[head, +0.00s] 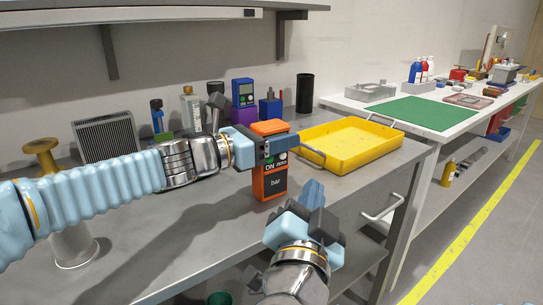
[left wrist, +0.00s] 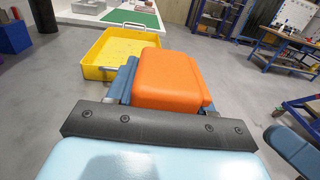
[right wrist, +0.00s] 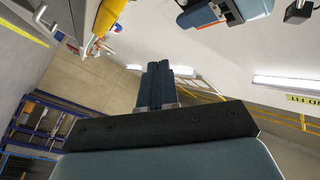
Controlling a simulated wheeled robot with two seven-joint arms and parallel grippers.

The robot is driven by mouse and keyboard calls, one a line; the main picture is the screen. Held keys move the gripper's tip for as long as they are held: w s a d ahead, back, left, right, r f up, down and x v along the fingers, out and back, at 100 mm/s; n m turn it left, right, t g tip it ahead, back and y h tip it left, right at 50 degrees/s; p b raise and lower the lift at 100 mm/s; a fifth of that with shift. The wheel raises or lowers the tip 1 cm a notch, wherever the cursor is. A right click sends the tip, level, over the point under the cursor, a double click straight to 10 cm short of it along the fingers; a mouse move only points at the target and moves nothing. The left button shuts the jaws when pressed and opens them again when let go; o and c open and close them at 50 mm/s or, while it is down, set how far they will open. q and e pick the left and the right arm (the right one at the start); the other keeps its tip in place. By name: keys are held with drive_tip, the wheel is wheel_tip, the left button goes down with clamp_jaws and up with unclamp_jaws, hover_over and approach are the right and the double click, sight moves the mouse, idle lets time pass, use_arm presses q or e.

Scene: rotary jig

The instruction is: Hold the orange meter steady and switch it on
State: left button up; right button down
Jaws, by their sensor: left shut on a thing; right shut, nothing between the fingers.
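The orange meter (head: 271,184) is upright near the front edge of the grey bench, its face marked "ON" and "bar" toward me. My left gripper (head: 270,147) is shut around its upper part, and the fingers cover some of its face. I cannot tell whether its base touches the bench. In the left wrist view the orange top of the meter (left wrist: 168,78) sits between the fingers. My right gripper (head: 312,192) is shut and empty, below and to the right of the meter and apart from it. Its closed fingertips (right wrist: 158,75) show in the right wrist view.
A yellow tray (head: 352,165) stands on the bench just right of the meter. Behind are a blue-and-purple device (head: 243,92), a black cylinder (head: 305,93) and a finned block (head: 105,138). A brass-coloured spool-like part (head: 42,147) is at left. A drawer handle (head: 383,212) projects from the bench front.

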approach(274, 167)
drive_tip(key=shift+w+d+r, duration=0.5)
drive_tip(key=shift+w+r, duration=0.05)
drive_tip(key=shift+w, duration=0.2)
drive_tip(key=shift+w+d+r, duration=0.5)
drive_tip(key=shift+w+r, duration=0.05)
drive_tip(key=shift+w, duration=0.2)
drive_tip(key=shift+w+d+r, duration=0.5)
drive_tip(key=shift+w+r, duration=0.05)
drive_tip(key=shift+w, duration=0.2)
drive_tip(key=shift+w+a, duration=0.1)
idle(0.4)
drive_tip(key=shift+w+a, duration=0.1)
drive_tip(key=shift+w, duration=0.1)
drive_tip(key=shift+w+a, duration=0.25)
drive_tip(key=shift+w, duration=0.4)
idle(1.2)
drive_tip(key=shift+s, duration=0.15)
drive_tip(key=shift+s+d, duration=0.4)
drive_tip(key=shift+s, duration=0.35)
